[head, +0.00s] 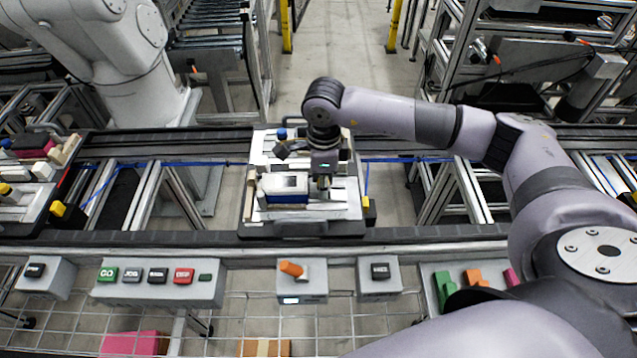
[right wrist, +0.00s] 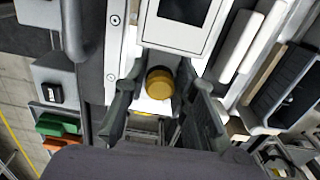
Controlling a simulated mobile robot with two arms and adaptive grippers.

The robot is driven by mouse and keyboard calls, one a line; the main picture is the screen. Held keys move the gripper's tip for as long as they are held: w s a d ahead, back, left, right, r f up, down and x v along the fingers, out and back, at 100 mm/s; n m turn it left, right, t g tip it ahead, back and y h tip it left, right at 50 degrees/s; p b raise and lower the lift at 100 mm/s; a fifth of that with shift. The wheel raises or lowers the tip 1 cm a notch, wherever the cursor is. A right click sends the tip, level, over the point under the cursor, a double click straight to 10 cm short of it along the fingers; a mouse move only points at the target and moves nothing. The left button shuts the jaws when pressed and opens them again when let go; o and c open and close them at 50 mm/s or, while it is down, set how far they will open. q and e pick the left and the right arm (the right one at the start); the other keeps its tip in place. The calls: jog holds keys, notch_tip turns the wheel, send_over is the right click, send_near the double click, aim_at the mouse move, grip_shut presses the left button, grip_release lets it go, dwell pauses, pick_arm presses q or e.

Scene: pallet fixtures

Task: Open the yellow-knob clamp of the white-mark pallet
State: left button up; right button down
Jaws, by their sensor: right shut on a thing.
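The pallet (head: 300,229) in the middle of the conveyor carries white fixture blocks and a blue-and-white box with a dark screen (head: 285,184). I cannot make out a white mark on it. In the right wrist view, the round yellow knob (right wrist: 160,83) sits beside the screened box (right wrist: 184,22), between my fingers. My right gripper (head: 322,192) points down over the right part of the pallet; its fingers, also in the right wrist view (right wrist: 158,98), are shut on the yellow knob. In the head view the gripper hides this knob. My left gripper is out of view.
A blue knob (head: 282,133) stands at the pallet's back. Another loaded pallet (head: 30,215) is at the far left. A panel with several buttons (head: 158,290) and a box with an orange lever (head: 301,290) line the front. A white robot arm (head: 130,75) stands behind the conveyor.

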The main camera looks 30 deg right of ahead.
jog(key=shift+d, duration=0.2)
dwell(0.3)
jog(key=shift+s+d, duration=0.1)
jog(key=shift+d, duration=0.05)
jog(key=shift+s+d+b, duration=0.35)
jog(key=shift+s+d, duration=0.1)
jog(key=shift+d, duration=0.4)
jog(key=c, duration=1.7)
grip_release()
jog(key=shift+o, duration=1.1)
jog(key=shift+a, duration=0.1)
jog(key=shift+w, duration=0.1)
notch_tip(320, 180, up, 8)
jog(key=p, duration=0.4)
